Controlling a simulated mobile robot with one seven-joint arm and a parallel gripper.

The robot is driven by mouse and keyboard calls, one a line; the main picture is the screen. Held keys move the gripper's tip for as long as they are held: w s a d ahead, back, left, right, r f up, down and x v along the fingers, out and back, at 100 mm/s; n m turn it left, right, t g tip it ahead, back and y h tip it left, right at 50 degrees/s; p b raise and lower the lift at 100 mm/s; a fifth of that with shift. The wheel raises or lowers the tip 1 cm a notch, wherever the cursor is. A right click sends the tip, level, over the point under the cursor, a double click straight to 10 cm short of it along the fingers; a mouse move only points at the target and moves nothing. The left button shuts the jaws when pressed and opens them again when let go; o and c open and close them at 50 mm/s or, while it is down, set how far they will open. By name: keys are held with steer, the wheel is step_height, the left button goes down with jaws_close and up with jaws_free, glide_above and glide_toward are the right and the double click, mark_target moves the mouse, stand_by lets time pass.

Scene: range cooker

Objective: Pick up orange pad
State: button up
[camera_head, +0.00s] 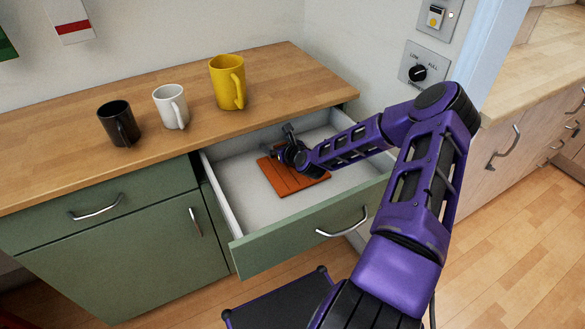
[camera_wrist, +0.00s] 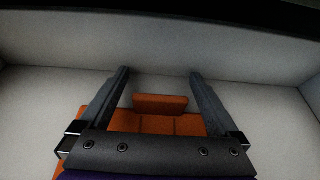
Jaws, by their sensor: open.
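The orange pad (camera_head: 286,181) lies flat on the white floor of the open drawer, partly hidden by my gripper in the head view. In the wrist view the pad (camera_wrist: 160,122) shows below and between the fingers, with a raised orange strip along its far end. My gripper (camera_wrist: 160,73) is open, with its two dark fingers spread on either side of that strip. In the head view my gripper (camera_head: 283,146) is inside the drawer over the far part of the pad. I cannot tell whether the fingers touch the pad.
The open green drawer (camera_head: 300,228) has walls on all sides around my gripper. On the wooden counter (camera_head: 60,167) stand a black mug (camera_head: 117,124), a white mug (camera_head: 170,107) and a yellow mug (camera_head: 226,82). The drawer floor left of the pad is clear.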

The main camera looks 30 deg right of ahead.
steer(key=shift+c, duration=0.3)
steer(key=c, duration=1.4)
steer(key=shift+r, duration=0.1)
